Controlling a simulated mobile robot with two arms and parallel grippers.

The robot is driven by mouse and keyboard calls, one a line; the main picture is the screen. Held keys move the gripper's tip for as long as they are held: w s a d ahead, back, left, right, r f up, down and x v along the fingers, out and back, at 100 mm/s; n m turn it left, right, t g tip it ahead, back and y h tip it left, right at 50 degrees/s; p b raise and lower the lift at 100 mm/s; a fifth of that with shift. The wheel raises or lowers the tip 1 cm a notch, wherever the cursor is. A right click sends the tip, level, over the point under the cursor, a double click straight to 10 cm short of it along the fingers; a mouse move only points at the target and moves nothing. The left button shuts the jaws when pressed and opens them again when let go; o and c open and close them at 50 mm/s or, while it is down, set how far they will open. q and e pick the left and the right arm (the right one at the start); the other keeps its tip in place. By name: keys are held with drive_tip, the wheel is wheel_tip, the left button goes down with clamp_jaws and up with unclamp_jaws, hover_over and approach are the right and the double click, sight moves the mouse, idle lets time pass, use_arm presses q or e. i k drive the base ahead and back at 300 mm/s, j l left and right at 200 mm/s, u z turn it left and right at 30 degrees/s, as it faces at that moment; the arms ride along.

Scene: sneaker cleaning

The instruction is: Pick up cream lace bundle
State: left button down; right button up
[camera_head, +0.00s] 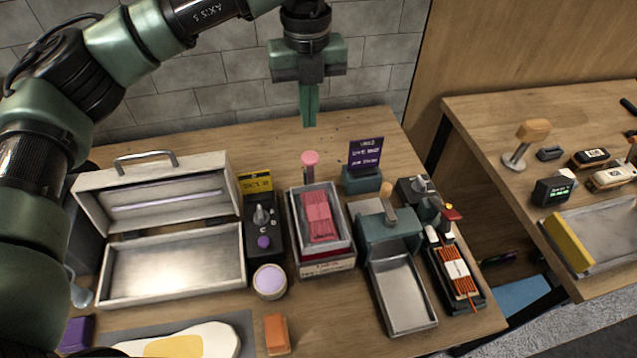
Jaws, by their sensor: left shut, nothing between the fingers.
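I cannot make out a cream lace bundle in the head view. A pink lace bundle (319,216) lies in a grey-rimmed tray (341,240) at the middle of the table. An orange lace bundle with a white band (457,268) lies in a black tray (477,297) to the right. My left gripper (309,122) is shut and empty, pointing down above the table's back edge, behind the pink bundle and apart from it. My right gripper is not in view.
An open metal case (238,264) stands at the left. A teal dispenser with a metal tray (407,323) stands right of the pink bundle. A purple sign (366,155), a lilac-topped jar (269,281) and an orange block (276,334) are nearby. A second table (490,130) is at the right.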

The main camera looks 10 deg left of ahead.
sight(320, 224)
drive_tip(key=k, duration=2)
